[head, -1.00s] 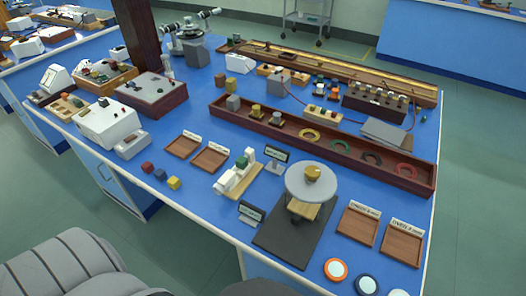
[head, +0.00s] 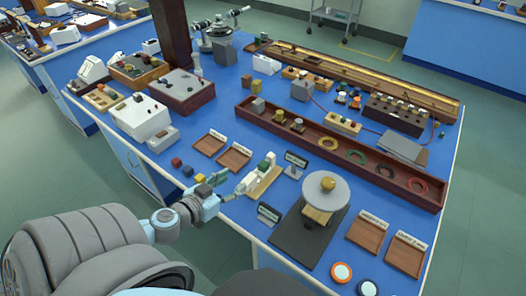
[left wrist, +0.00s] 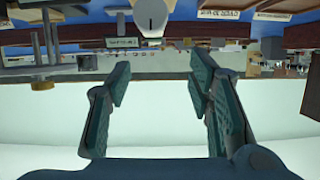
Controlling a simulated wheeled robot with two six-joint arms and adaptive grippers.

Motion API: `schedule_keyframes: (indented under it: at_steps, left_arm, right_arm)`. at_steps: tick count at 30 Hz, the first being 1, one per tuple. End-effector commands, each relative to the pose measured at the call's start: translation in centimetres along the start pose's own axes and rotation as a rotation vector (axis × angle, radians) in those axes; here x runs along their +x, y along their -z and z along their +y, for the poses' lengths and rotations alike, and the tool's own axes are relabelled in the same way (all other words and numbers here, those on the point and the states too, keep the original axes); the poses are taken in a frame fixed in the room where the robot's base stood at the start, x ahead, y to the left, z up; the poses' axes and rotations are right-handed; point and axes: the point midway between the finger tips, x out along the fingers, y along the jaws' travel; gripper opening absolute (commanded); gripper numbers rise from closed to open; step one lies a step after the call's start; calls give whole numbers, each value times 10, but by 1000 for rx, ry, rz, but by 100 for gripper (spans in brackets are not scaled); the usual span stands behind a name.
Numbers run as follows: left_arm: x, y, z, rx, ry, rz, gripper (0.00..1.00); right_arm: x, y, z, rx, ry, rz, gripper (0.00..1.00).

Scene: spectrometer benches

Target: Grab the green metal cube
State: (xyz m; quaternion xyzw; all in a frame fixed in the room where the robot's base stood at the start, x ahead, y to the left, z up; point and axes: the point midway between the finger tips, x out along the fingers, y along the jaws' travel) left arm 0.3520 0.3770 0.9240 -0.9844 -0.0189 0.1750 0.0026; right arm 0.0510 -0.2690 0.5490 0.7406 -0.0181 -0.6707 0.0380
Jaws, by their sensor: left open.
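I cannot make out the cube in the left wrist view. My left gripper (head: 225,187) is at the bench's front edge, to the left of the fixture and apart from the cube. In the left wrist view its two teal finger pads (left wrist: 160,82) stand wide apart with nothing between them. My right gripper is not in view.
Dark red, blue and yellow cubes (head: 199,178) lie just left of the gripper. Two labelled wooden trays (head: 233,157) are behind it. A small sign (head: 268,212) and a round-topped stand on a dark mat (head: 298,241) are to the right.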

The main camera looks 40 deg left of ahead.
Motion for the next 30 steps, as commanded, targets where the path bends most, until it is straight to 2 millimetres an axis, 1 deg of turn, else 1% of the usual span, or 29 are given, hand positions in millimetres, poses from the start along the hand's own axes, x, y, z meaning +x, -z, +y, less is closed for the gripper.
schedule_keyframes:
  at_steps: [2,4,7,8,9,12,14,20,21,24,27,30]
  left_arm:
    - [8,2,1,-7,-18,0,48]
    - [23,5,2,-14,-19,7,48]
    - [42,8,3,-18,-16,5,48]
    - [49,5,3,-16,-17,8,48]
    - [57,1,3,-14,-17,8,48]
    - [71,-1,4,-13,-19,6,48]
    - [83,-4,3,-12,-16,8,48]
    - [103,-2,5,-10,-18,6,48]
    - [111,-1,7,-11,-20,8,48]
    - [131,0,8,-12,-18,5,48]
    - [143,2,9,-11,-18,4,48]
    - [143,4,9,-8,-19,2,48]
  right_arm:
    - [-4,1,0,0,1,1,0]
    - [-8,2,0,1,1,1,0]
    - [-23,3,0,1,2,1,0]
    - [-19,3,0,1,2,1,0]
    - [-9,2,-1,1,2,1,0]
    - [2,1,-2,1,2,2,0]
    - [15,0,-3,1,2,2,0]
    - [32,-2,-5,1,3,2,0]
    - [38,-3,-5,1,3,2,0]
    - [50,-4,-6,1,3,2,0]
    - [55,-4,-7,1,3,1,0]
    - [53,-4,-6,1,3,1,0]
